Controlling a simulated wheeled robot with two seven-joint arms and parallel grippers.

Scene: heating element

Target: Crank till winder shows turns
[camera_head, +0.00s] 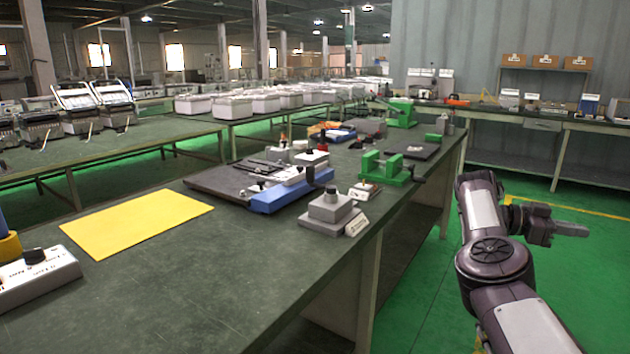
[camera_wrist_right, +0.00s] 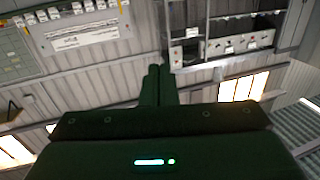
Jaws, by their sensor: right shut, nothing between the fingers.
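No turn count can be read in these frames. A green vise-like device (camera_head: 388,168) with a side handle stands farther along the bench. My right gripper (camera_head: 572,229) is off the bench to the right, over the green floor, apart from all of these devices. Its fingers are together and empty in the right wrist view (camera_wrist_right: 157,75). My left gripper is not in view.
A yellow sheet (camera_head: 135,222) lies flat on the bench. A grey block device (camera_head: 331,210) sits at the bench's right edge. A white box with a black knob (camera_head: 36,275) is at near left.

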